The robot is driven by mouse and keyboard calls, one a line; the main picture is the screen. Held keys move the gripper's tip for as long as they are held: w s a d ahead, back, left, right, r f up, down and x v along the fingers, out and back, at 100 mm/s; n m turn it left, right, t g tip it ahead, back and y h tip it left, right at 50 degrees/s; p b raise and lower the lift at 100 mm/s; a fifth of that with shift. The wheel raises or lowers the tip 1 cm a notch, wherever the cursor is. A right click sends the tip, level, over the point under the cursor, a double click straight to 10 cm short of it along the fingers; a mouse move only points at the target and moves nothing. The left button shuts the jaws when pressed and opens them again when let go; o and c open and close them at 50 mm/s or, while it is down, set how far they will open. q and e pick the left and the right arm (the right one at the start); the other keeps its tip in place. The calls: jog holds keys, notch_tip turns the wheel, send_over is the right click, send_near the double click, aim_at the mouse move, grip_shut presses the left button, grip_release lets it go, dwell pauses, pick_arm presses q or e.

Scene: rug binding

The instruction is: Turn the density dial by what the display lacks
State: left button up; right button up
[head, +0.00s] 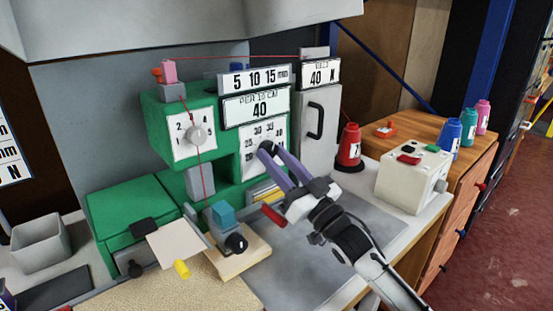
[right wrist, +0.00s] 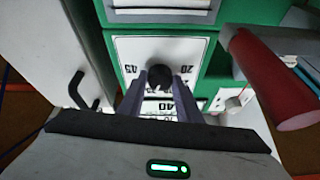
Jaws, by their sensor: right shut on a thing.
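The fingers and knob hide part of the scale, so the pointer setting cannot be read. Above the dial, the display (head: 257,110) reads "PER 10 CM 40". My left gripper is not in view.
Left of the dial is another dial (head: 181,143) with a pale knob. A grey cabinet (head: 320,128) with a black handle stands right, under a "40 N" sign (head: 319,73). A red cone spool (head: 349,148) and a cream control box (head: 411,180) are farther right. A red cylinder (right wrist: 280,85) is close in the wrist view.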

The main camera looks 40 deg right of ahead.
jog(key=shift+n, duration=0.3)
jog(key=n+y+p, duration=0.1)
jog(key=n, duration=0.1)
jog(key=n+y+p, duration=0.1)
jog(key=n+y, duration=0.1)
jog(key=n, duration=0.1)
jog(key=shift+d+r+n+g, duration=0.2)
jog(key=shift+n+g, duration=0.1)
jog(key=shift+g, duration=0.1)
jog(key=n+y+p, duration=0.1)
jog(key=n, duration=0.2)
jog(key=shift+d+g+y, duration=0.1)
jog(key=shift+g+y, duration=0.3)
jog(key=shift+n+g+y+p, duration=0.3)
jog(key=shift+n+p, duration=0.05)
jog(key=shift+n, duration=0.55)
jog(key=shift+f, duration=0.1)
jog(key=o, duration=1)
jog(key=shift+o, duration=0.2)
